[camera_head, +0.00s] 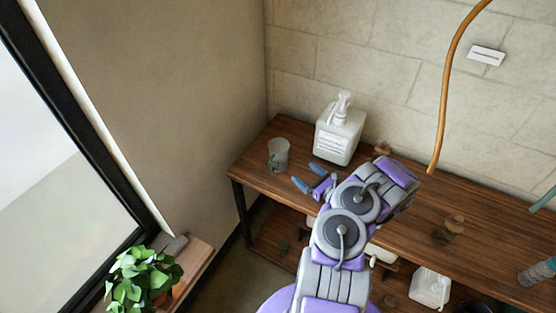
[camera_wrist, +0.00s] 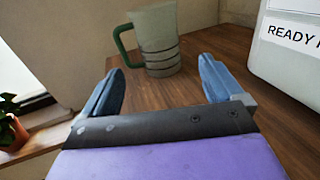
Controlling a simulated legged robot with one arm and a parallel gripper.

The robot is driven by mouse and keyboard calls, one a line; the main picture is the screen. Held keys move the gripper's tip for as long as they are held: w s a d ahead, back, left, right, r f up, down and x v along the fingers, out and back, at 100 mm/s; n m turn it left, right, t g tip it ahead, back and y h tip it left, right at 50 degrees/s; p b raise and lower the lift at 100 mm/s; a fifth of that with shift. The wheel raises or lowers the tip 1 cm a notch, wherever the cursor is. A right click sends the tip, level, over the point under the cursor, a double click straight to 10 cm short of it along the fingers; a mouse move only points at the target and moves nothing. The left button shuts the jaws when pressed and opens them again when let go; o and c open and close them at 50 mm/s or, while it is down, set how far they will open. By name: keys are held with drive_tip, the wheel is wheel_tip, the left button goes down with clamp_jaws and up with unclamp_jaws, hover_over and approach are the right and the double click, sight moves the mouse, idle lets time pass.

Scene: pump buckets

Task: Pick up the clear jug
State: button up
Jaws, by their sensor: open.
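The clear jug (camera_head: 278,155) stands upright on the wooden table near its left end. It is a greyish see-through jug with a green handle. In the wrist view the jug (camera_wrist: 157,42) stands ahead of my gripper, with its handle on the left side. My gripper (camera_wrist: 160,85) is open, with its two blue fingers apart and nothing between them. The fingertips are short of the jug and do not touch it. In the head view my gripper (camera_head: 314,180) is at the table's front edge, to the right of the jug and nearer to me.
A white pump bottle (camera_head: 340,130) stands to the right of the jug; it also shows in the wrist view (camera_wrist: 283,65). A wall (camera_head: 165,70) rises on the left. An orange hose (camera_head: 446,90) hangs at the right. A potted plant (camera_head: 140,278) sits by the window.

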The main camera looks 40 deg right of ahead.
sight(286, 159)
drive_tip(key=w, duration=0.3)
drive_tip(key=w+b, duration=0.1)
drive_tip(key=w, duration=0.2)
drive_tip(key=w+b, duration=0.1)
drive_tip(key=w, duration=0.2)
drive_tip(key=shift+w+a, duration=0.35)
drive_tip(key=shift+w, duration=0.05)
drive_tip(key=shift+w+a+b, duration=0.25)
drive_tip(key=shift+w+b, duration=0.15)
drive_tip(key=shift+w, duration=0.9)
drive_tip(key=shift+w+a+b, duration=0.2)
drive_tip(key=shift+w+b, duration=0.2)
drive_tip(key=shift+w, duration=0.85)
drive_tip(key=c, duration=0.8)
